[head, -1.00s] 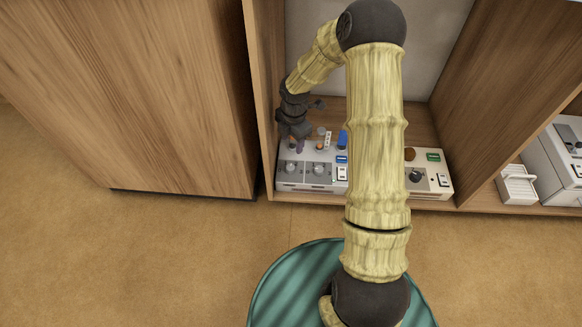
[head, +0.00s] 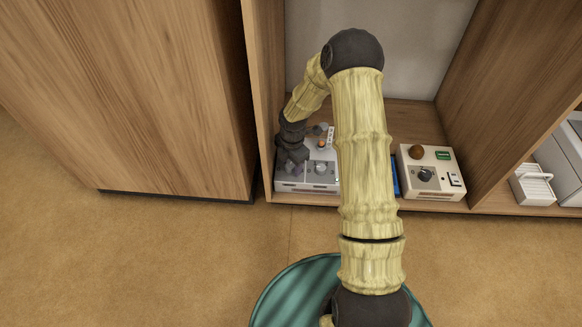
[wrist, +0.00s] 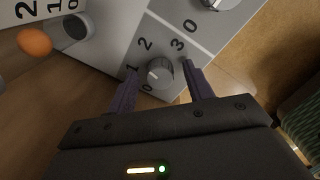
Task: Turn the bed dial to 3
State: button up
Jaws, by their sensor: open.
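A grey round dial (wrist: 159,74) sits on a grey panel in the wrist view, with the numbers 0, 1, 2 and 3 printed around it. Where it points is hard to read. My gripper (wrist: 160,69) is open, with one finger on each side of the dial; I cannot tell whether they touch it. In the head view my gripper (head: 291,167) is over the left part of the grey control box (head: 305,187) and hides its left dial. A second dial (head: 320,168) shows to the right. No label tells which dial is the bed's.
Another dial (wrist: 218,3) and an orange knob (wrist: 34,41) show in the wrist view. A cream box (head: 432,192) with a black dial stands to the right on the shelf. A wooden cabinet side (head: 258,100) rises close left of my gripper.

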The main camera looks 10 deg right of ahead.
jog(key=shift+f, duration=0.15)
jog(key=shift+c, duration=0.4)
jog(key=c, duration=0.9)
jog(key=shift+m+p, duration=0.4)
jog(key=shift+p, duration=0.35)
jog(key=p, duration=0.1)
jog(key=m+p, duration=0.1)
jog(key=shift+r+m+p, duration=0.3)
jog(key=m+p, duration=0.3)
jog(key=p, duration=0.1)
jog(key=m+p, duration=0.4)
jog(key=m, duration=0.1)
jog(key=shift+s+a+p, duration=0.1)
jog(key=shift+p, duration=0.25)
jog(key=shift+f+m+h+p, duration=0.15)
jog(key=shift+m+p, duration=0.5)
jog(key=shift+m, duration=0.25)
jog(key=shift+f+m+h+p, duration=0.1)
jog(key=shift+m+h+p, duration=0.05)
jog(key=shift+m+p, duration=0.65)
